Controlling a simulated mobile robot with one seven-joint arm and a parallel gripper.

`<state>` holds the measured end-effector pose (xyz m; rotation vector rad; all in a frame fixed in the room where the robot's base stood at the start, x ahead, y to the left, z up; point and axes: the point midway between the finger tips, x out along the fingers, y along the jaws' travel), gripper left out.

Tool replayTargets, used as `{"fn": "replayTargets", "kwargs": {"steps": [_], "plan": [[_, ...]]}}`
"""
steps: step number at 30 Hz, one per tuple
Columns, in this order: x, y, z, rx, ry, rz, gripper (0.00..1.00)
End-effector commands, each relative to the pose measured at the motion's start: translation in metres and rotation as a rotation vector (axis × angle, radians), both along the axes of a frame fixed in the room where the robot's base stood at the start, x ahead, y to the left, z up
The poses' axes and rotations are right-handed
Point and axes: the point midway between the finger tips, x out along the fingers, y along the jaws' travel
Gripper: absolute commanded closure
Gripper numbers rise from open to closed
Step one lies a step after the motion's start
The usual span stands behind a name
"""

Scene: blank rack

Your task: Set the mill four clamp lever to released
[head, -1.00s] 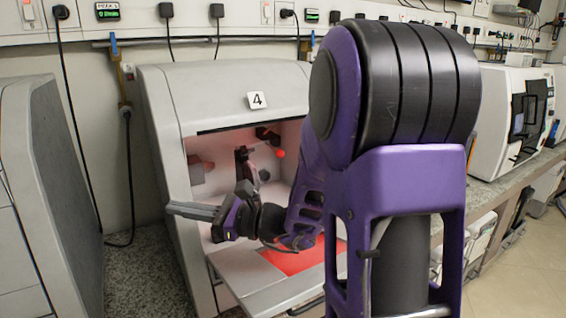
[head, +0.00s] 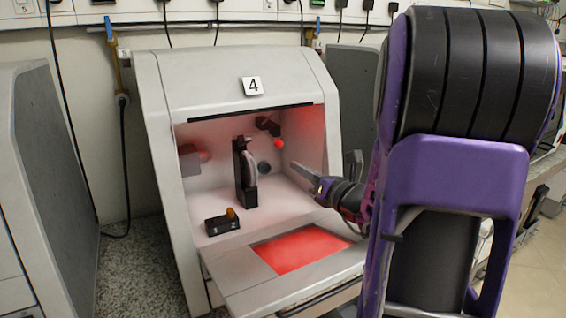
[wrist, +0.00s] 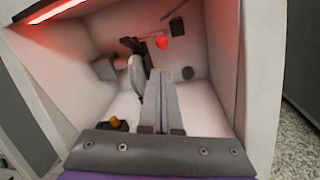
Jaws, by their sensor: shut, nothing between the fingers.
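Mill four (head: 180,85) is a grey cabinet with a "4" label and an open front. In its chamber a red ball (head: 278,143) sits at the back right, beside a dark fitting; it also shows in the wrist view (wrist: 162,42). A small black box with an orange knob (head: 231,213) stands on the chamber floor at front left. I cannot tell for sure which is the clamp lever, or its setting. My gripper (head: 299,169) is shut and empty at the right side of the opening. Its fingers (wrist: 157,75) point into the chamber in the wrist view, touching nothing visible.
A black upright fixture with a pale curved part (head: 245,175) stands mid-chamber. The side walls and upper edge bound the opening. A front shelf with a red-lit panel (head: 300,250) juts out below. Another grey cabinet (head: 45,180) stands at left.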

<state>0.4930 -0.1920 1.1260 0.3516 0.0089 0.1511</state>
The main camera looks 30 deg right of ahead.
Motion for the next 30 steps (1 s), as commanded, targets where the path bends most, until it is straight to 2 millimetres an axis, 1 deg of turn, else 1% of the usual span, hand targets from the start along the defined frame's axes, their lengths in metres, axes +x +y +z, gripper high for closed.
{"fn": "replayTargets", "kwargs": {"steps": [9,12,15,21,30], "plan": [[0.055,0.010,0.001,0.000,0.000,0.006,1.00],[0.070,0.013,0.001,-0.001,-0.001,0.006,1.00],[0.082,0.015,0.001,-0.002,0.000,0.006,1.00],[0.092,0.016,0.002,-0.001,-0.001,0.004,1.00],[0.092,0.016,0.002,-0.002,0.000,0.004,1.00]]}}
